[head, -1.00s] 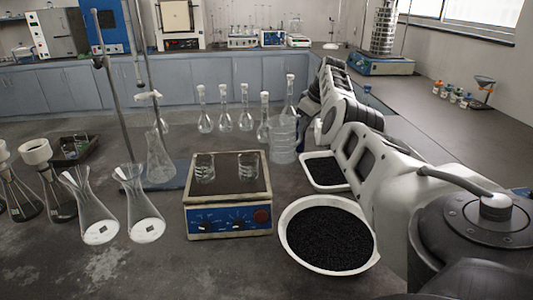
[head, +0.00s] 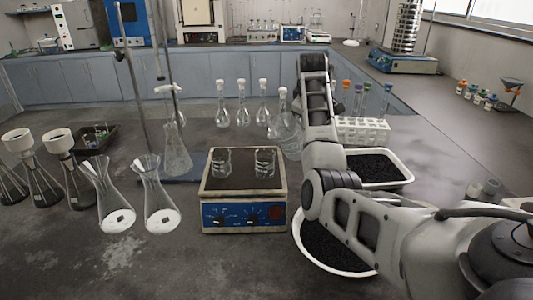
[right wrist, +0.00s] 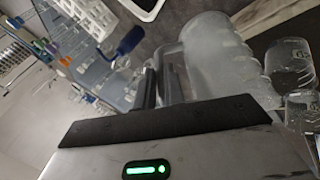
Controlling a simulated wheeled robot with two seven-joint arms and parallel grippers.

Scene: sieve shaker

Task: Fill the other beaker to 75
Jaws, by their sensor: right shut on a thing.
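Two small clear beakers, the left beaker (head: 221,162) and the right beaker (head: 264,162), stand upright on the hot plate (head: 243,226). I cannot read their fill levels. A larger clear jug (head: 284,138) is behind and to the right of them. In the right wrist view the jug (right wrist: 218,55) is large, and the two small beakers show at the right edge. My right gripper (right wrist: 165,85) is shut on the jug at its handle side. In the head view my right arm hides that gripper. My left gripper is not in view.
Several stoppered flasks (head: 242,104) stand behind the hot plate, close to the jug. A test-tube rack (head: 362,130), a black-filled tray (head: 408,170) and a round bowl (head: 310,258) lie near my right arm. Two conical flasks (head: 160,205) stand left of the hot plate.

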